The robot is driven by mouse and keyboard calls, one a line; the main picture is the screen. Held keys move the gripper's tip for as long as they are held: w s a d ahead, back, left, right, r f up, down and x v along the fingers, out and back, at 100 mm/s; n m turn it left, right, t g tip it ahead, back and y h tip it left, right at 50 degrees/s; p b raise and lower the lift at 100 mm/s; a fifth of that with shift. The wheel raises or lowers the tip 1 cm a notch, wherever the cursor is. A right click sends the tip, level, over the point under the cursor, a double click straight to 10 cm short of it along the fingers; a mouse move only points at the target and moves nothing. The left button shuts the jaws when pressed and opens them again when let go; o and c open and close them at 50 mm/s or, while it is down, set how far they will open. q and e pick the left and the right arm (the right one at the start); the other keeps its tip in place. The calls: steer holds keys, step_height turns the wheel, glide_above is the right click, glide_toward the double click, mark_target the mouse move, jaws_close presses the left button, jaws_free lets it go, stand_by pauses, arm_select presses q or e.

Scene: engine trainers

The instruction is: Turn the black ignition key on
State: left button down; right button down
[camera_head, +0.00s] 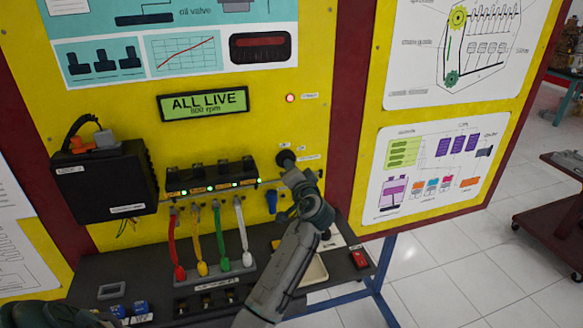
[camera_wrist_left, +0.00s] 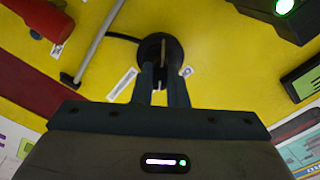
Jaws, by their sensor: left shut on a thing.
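The black ignition key sits in a round black switch (camera_head: 287,158) on the yellow panel, right of the row of green lights. In the left wrist view the switch (camera_wrist_left: 152,44) faces me, and the thin key stands edge-on between the fingers. My left gripper (camera_head: 291,171) reaches up to it, with its fingertips at the switch face. In the wrist view my left gripper (camera_wrist_left: 163,72) is shut on the key. The fingers hide much of the key, and the small labels beside it are unreadable. My right gripper is not in view.
A display (camera_head: 203,103) reads "ALL LIVE, 800 rpm". A black rail (camera_head: 212,176) with lit green lights and several coloured leads is left of the switch. A blue-handled part (camera_head: 271,201) hangs close to my wrist. A black box (camera_head: 103,181) is at the left.

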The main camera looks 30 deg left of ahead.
arm_select(q)
steer(key=shift+m, duration=0.6)
steer(key=c, duration=1.4)
jaws_free()
steer(key=shift+c, duration=0.2)
steer(key=shift+d, duration=0.1)
steer(key=b+v, duration=0.4)
steer(key=v, duration=0.6)
steer(key=shift+s+d, duration=0.25)
steer(key=shift+s, duration=0.05)
